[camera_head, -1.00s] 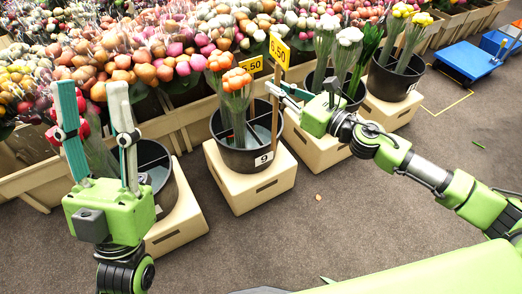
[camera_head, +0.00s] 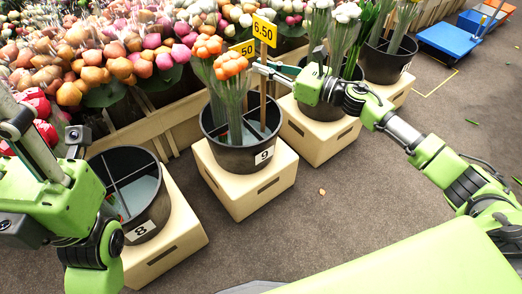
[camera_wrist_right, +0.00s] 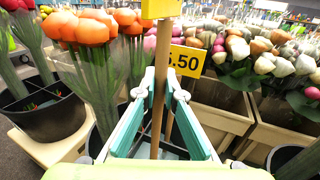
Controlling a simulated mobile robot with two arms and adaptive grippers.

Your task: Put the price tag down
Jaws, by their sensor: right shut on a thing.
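The yellow 6.50 price tag (camera_head: 264,31) stands upright on a thin wooden stick. My right gripper (camera_head: 262,70) is shut on the stick below the sign. The wrist view shows the teal fingers (camera_wrist_right: 158,88) on either side of the stick (camera_wrist_right: 160,75). The stick's lower part runs down into black bucket 9 (camera_head: 243,158), beside a bunch of orange tulips (camera_head: 231,68). I cannot tell whether its end touches the bottom. My left arm is at the left edge of the head view; its gripper is cut off and its fingers cannot be made out.
Empty divided bucket 8 (camera_head: 138,216) stands on a cream block at the left. A bucket with white tulips (camera_head: 346,14) is just right of my right gripper. A second yellow tag (camera_head: 243,47) stands behind the 6.50 tag.

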